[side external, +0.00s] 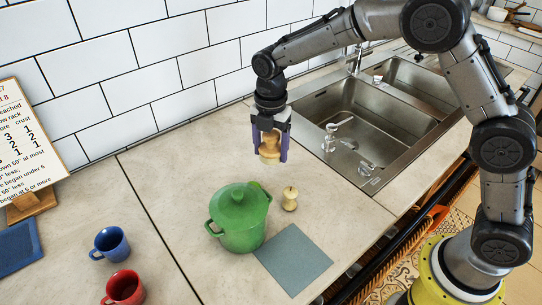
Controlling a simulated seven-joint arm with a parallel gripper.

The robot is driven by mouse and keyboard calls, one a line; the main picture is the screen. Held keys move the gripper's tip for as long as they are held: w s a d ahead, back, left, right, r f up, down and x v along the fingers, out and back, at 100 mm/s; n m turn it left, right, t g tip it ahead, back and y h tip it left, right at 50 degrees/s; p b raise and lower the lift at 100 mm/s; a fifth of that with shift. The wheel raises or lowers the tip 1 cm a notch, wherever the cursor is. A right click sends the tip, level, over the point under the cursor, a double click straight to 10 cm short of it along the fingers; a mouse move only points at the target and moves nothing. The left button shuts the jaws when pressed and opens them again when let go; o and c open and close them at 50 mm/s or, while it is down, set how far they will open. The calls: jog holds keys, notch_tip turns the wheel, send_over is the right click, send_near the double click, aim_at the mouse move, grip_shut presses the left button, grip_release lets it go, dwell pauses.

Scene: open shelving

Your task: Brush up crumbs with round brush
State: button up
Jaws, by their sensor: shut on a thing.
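My gripper (270,153) is shut on a round wooden brush (269,143). The brush has a tan body with a paler lower end that points down. It is held between my purple fingers, and its lower end looks to be above the counter, behind the green pot and left of the sink. I cannot make out any crumbs on the counter (190,165) at this size.
A lidded green pot (240,225), a pale apple core (290,198) and a grey-blue square mat (293,260) are in front of my gripper. The sink (345,122) is at right. Blue (111,246) and red (124,288) mugs stand at left.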

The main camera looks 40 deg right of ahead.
jog(key=shift+r, duration=1)
